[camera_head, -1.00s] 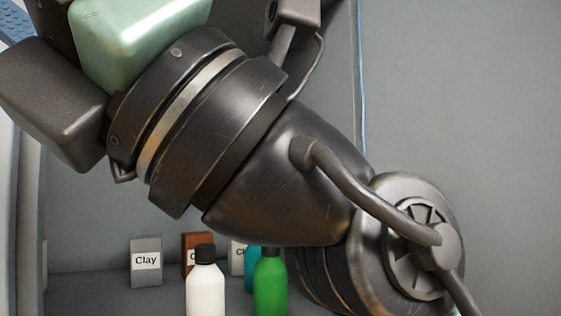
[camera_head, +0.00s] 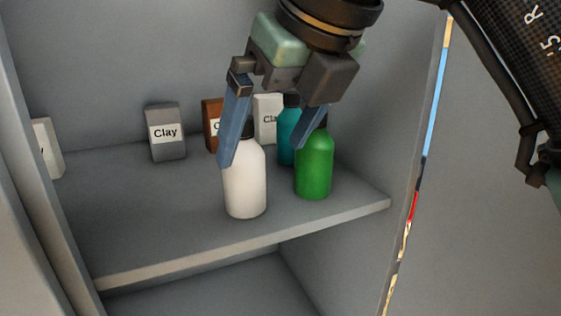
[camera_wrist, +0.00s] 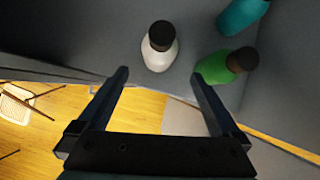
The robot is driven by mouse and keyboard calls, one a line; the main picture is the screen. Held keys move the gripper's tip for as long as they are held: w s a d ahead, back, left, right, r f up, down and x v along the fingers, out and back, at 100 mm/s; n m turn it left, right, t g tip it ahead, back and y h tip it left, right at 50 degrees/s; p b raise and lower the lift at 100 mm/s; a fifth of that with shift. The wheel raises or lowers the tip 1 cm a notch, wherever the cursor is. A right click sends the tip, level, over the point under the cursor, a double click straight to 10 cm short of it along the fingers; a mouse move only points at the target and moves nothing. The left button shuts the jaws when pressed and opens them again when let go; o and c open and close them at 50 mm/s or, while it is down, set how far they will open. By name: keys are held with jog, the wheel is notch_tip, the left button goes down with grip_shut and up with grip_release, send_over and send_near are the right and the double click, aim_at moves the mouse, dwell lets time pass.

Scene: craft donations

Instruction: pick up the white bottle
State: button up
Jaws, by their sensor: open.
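The white bottle (camera_head: 245,182) with a black cap stands upright near the front edge of the grey shelf (camera_head: 200,247). It also shows in the wrist view (camera_wrist: 158,55), beyond and between the fingertips. My gripper (camera_head: 265,155) is open, with its two blue fingers pointing down. In the head view, the left finger overlaps the bottle's upper left side, and the right finger overlaps the green bottle's cap. In the wrist view, my gripper (camera_wrist: 160,75) is empty, and no finger clearly touches the white bottle.
A green bottle (camera_head: 314,165) stands close on the right, with a teal bottle (camera_head: 288,145) behind it. Grey (camera_head: 167,143), brown (camera_head: 210,112) and white (camera_head: 267,130) clay boxes stand farther back. Another box (camera_head: 48,150) is at far left. The shelf left of the white bottle is clear.

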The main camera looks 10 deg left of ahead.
aim_at(244, 170)
jog(key=x, duration=0.3)
jog(key=shift+w+a+f+p, duration=0.1)
jog(key=shift+a+p, duration=0.05)
jog(key=shift+p, duration=0.15)
jog(key=w+a+f+p, duration=0.2)
jog(key=f, duration=0.1)
jog(key=shift+a+p, duration=0.25)
jog(key=shift+p, duration=0.1)
jog(key=shift+w+a+f, duration=0.15)
jog(key=shift+w+f, duration=0.1)
jog(key=shift+f, duration=0.25)
grip_shut()
